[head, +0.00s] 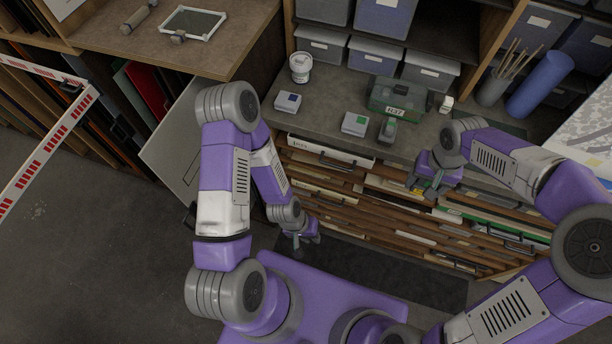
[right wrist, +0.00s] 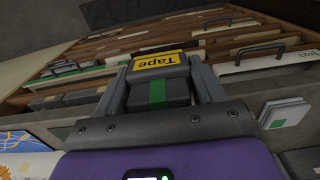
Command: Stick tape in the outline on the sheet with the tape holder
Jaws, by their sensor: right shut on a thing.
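My right gripper (head: 432,190) is in front of the counter's edge, above the drawers. In the right wrist view, my right gripper (right wrist: 162,88) is shut on the tape holder (right wrist: 158,66), a dark block with a yellow "Tape" label and a green strip. The fingers are on both sides of it. My left gripper (head: 299,250) hangs low near my base, apart from the counter; its jaws are too small to read. A pale sheet (head: 160,150) leans at the left with a thin dark line on it. I cannot tell whether this is the outline.
On the counter (head: 330,105) are a blue-marked box (head: 288,101), a green-marked box (head: 355,123), a grey dispenser-like object (head: 388,131), a green case (head: 397,95) and a white tub (head: 300,66). A patterned sheet (head: 590,135) lies at the right. A striped barrier (head: 50,140) stands left.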

